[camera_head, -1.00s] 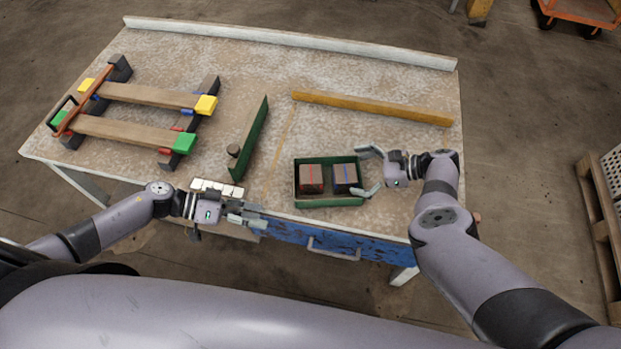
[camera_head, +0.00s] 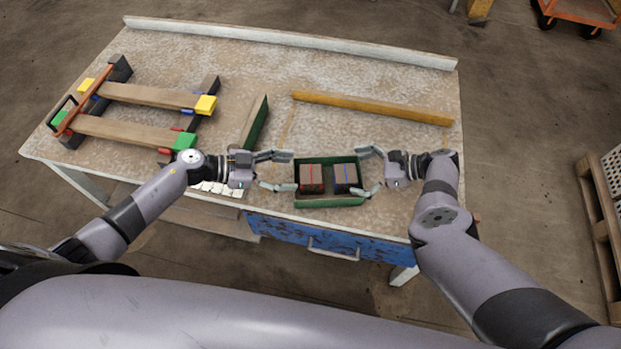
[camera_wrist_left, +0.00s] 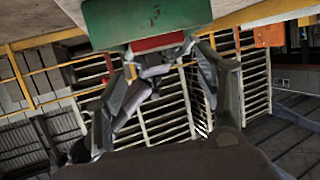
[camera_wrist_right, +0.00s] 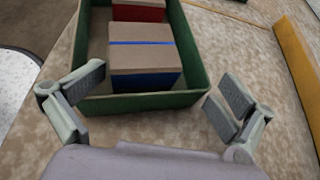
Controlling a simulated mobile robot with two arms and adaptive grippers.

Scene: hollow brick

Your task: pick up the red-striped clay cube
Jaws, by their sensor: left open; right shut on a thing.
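The red-striped clay cube (camera_head: 311,180) is brown with a red line on top. It sits in the left half of a small green box (camera_head: 330,202); its red lower side shows in the right wrist view (camera_wrist_right: 138,14). My left gripper (camera_head: 284,171) is open at the box's left end, its fingers apart and the cube to their right. My right gripper (camera_head: 371,171) is shut on the box's right end, a finger on either side; its fingers also show in the right wrist view (camera_wrist_right: 160,90).
A blue-striped cube (camera_head: 346,179) stands right of the red-striped one in the box. An ochre bar (camera_head: 372,108) lies behind. A green-sided board (camera_head: 257,122) and a plank frame (camera_head: 140,95) are left. The left wrist view shows a green and red part (camera_wrist_left: 145,20).

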